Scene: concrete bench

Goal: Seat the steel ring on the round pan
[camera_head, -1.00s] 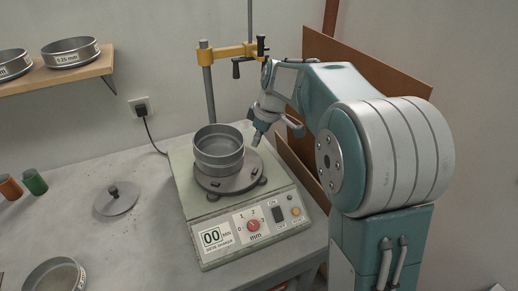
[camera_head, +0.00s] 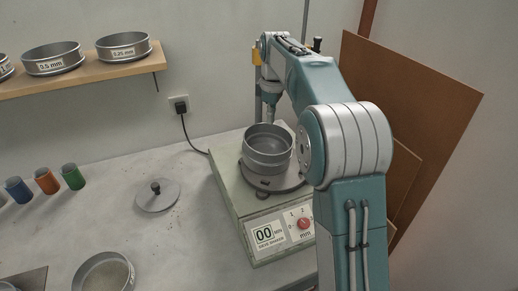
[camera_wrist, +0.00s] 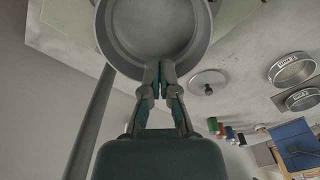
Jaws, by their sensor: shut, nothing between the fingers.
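A grey steel ring (camera_head: 268,139) stands on the shaker's round plate (camera_head: 290,181), with what looks like the round pan (camera_head: 266,165) directly under it. They look stacked upright; I cannot tell how closely they meet. My gripper (camera_head: 269,116) is at the ring's far side, its tips partly hidden behind the rim. In the wrist view my gripper (camera_wrist: 160,68) has its fingers together and empty, at the edge of the round opening. The ring also shows there (camera_wrist: 202,38), with a plain grey inside.
The shaker (camera_head: 232,195) stands on the concrete bench, with a stand post behind. A knobbed lid (camera_head: 158,196) and a sieve (camera_head: 103,272) lie to the left. Blue, orange and green cylinders (camera_head: 73,177) stand farther left. A shelf (camera_head: 85,75) holds labelled sieves. Brown boards (camera_head: 420,110) lean right.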

